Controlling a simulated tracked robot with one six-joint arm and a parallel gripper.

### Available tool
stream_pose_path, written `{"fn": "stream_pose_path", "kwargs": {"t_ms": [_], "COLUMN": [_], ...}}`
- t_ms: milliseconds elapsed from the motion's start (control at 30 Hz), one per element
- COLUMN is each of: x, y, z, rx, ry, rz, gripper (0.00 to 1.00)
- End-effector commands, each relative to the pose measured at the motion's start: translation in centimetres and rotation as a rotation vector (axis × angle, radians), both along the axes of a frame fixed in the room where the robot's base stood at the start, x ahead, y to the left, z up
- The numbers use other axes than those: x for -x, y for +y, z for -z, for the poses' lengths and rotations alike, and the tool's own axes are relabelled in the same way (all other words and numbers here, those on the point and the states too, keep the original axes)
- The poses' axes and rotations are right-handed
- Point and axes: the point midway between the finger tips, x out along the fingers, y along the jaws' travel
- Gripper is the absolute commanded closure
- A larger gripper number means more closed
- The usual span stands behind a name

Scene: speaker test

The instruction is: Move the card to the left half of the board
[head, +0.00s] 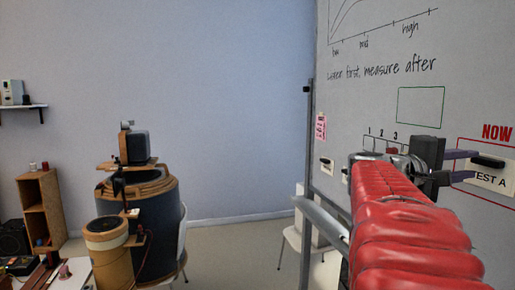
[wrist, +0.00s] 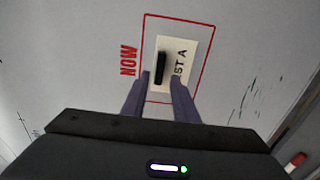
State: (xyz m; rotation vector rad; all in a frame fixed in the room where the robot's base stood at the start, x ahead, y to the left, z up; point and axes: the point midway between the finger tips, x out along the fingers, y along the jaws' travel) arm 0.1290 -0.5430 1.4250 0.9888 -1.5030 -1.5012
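The white card (head: 492,178) marked "TEST A" sits inside a red frame labelled "NOW" on the whiteboard (head: 350,100). A black grip bar (head: 488,161) is on the card; it also shows in the wrist view (wrist: 161,68). My gripper (head: 477,164) points at the card from the left in the head view. Its two fingers are apart, with the near end of the bar showing between the fingertips in the wrist view (wrist: 160,75). I cannot tell whether they touch it. The board's right part is cut off in the head view.
An empty green frame (head: 420,105) is drawn above my gripper. Small cards with black bars (head: 327,165) and a pink note (head: 320,127) are at the board's left edge. A white chair (head: 297,235) and a barrel-like stand (head: 140,225) are farther left.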

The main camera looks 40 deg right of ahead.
Motion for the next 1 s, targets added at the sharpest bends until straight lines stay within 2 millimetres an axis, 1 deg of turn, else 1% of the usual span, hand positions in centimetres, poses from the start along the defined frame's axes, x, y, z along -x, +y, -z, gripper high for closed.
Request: {"fn": "stream_pose_path", "kwargs": {"t_ms": [200, 433, 800, 1000], "x": [1.0, 1.7, 1.8, 1.8], "y": [-2.2, -3.7, -4.0, -4.0], "z": [0.0, 0.0, 0.0, 0.0], "rx": [0.0, 0.0, 0.0, 0.0], "ry": [0.001, 0.001, 0.001, 0.001], "rz": [0.003, 0.002, 0.002, 0.002], "gripper": [0.73, 0.73, 0.73, 0.8]}}
